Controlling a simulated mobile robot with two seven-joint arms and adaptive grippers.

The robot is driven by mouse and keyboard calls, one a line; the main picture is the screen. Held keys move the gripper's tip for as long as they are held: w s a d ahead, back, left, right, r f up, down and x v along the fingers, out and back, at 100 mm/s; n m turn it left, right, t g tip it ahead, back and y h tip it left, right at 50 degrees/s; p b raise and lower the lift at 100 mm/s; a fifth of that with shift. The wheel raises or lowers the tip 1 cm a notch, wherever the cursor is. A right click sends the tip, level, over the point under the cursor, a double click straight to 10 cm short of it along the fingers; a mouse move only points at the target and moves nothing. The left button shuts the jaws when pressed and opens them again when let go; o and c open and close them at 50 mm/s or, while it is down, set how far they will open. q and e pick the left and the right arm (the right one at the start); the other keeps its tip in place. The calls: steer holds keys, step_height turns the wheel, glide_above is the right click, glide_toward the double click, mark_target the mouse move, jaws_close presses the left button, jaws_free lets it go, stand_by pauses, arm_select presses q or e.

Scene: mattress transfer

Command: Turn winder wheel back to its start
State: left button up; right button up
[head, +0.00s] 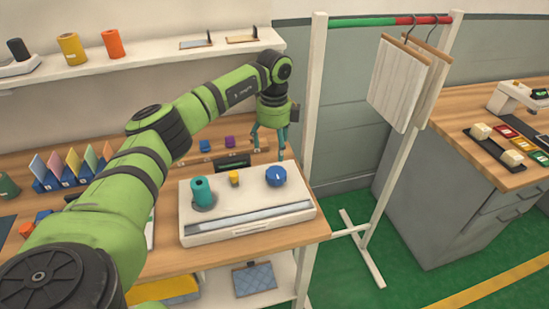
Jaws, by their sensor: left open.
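The winder is a white box (240,219) on the wooden bench. A blue wheel (276,176) with a small white mark on top sits at its right rear. A teal spool (202,192) stands at its left, and a small yellow piece (234,178) is between them. My left gripper (269,148) points down above and just behind the blue wheel, with its fingers apart and nothing between them. It appears apart from the wheel. My right gripper is not in view.
A small dark device (232,161) and small blue and purple blocks are behind the winder. Colored cards (72,163) stand in holders at the left. A rack (317,90) with hanging boards rises at the right. The bench's right edge is close to the winder.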

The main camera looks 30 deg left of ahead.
arm_select(q)
steer(key=shift+r, duration=1.2)
